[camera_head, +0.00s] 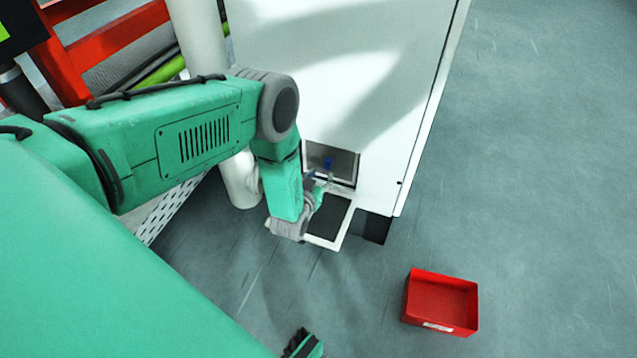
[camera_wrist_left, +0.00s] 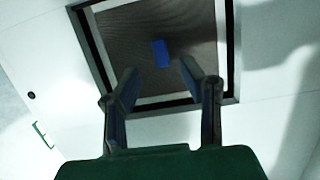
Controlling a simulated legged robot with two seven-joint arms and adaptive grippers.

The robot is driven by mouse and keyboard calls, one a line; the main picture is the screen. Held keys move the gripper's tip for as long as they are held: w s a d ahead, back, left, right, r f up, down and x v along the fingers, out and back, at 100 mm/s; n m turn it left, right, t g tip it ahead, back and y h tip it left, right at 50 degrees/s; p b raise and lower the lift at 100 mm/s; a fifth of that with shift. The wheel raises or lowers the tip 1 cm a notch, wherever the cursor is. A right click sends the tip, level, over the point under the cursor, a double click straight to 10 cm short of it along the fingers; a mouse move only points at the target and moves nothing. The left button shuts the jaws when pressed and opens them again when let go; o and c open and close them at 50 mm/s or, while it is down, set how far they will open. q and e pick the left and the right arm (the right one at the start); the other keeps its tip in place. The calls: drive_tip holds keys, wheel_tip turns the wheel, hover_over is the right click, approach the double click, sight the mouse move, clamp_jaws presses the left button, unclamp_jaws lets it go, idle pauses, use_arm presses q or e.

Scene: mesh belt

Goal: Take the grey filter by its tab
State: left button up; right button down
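The grey filter (camera_wrist_left: 127,60) sits in a square opening low in the white cabinet, and its blue tab (camera_wrist_left: 160,53) stands out near its middle. The filter also shows in the head view (camera_head: 342,166), with the blue tab (camera_head: 327,163) just beyond my left gripper. My left gripper (camera_wrist_left: 157,82) is open, its two fingers apart on either side below the tab in the wrist view. The fingers appear short of the tab, with nothing between them. My right gripper is not clearly visible; only a small green and black part of mine shows at the bottom edge of the head view.
The white cabinet (camera_head: 330,60) rises behind the opening. A white-framed flap with a dark panel (camera_head: 328,217) lies open below it. A red bin (camera_head: 440,303) stands on the grey floor at the lower right. A white post and red frame (camera_head: 110,35) are on the left.

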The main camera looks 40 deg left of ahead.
sight(326, 167)
use_arm(q)
drive_tip(key=b+x, duration=0.1)
drive_tip(key=x, duration=0.2)
drive_tip(key=shift+s+a+f+b, duration=0.1)
drive_tip(key=shift+f+b, duration=0.05)
drive_tip(key=shift+b, duration=0.25)
drive_tip(key=shift+x, duration=1.95)
clamp_jaws()
drive_tip(key=shift+r, duration=0.25)
